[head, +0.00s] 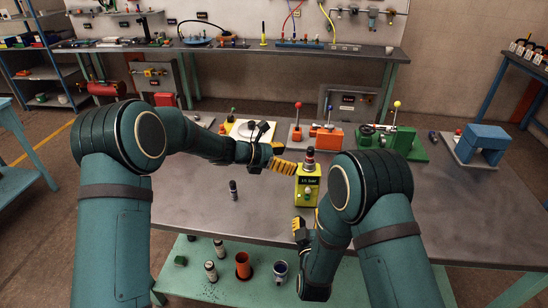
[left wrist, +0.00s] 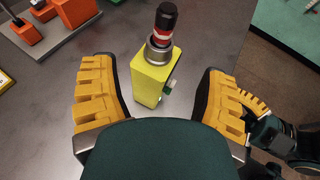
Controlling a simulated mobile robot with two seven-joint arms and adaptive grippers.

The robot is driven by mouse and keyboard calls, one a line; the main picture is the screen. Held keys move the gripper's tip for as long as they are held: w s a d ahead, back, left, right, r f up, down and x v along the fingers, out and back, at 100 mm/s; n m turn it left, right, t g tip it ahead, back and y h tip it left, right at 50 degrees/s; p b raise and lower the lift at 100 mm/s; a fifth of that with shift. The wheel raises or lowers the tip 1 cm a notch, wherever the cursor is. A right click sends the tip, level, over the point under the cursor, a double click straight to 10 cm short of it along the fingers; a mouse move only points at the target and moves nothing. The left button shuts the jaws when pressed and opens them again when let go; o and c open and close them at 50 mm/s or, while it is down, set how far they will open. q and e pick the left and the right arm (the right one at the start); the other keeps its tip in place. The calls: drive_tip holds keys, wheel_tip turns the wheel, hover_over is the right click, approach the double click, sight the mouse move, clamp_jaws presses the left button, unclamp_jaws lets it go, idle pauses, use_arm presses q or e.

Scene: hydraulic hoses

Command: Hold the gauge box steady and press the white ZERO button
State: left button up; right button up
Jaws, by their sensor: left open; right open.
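The yellow gauge box (head: 307,192) stands upright on the grey table, with a dark display, a lit green spot and a small pale button (head: 309,189) on its front. A black, red and white fitting rises from its top. The box also shows in the left wrist view (left wrist: 149,84). My left gripper (head: 281,150) is open, at the box's left; in its wrist view the spread yellow fingers lie on either side of the box, with gaps. My right gripper (head: 305,226) is open and empty, low in front of the box near the table's front edge.
A dark bottle (head: 233,190) stands left of the box. Behind it are an orange block with levers (head: 328,138), a green device (head: 402,145) and a blue arch block (head: 482,144). A lower shelf holds an orange cup (head: 243,265).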

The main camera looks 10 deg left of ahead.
sight(306, 162)
use_arm(q)
drive_tip(key=x, duration=0.8)
drive_tip(key=shift+w+d+f, duration=0.1)
drive_tip(key=shift+d+f, duration=0.05)
drive_tip(key=shift+d, duration=0.1)
clamp_jaws()
use_arm(e)
clamp_jaws()
idle(0.4)
idle(0.6)
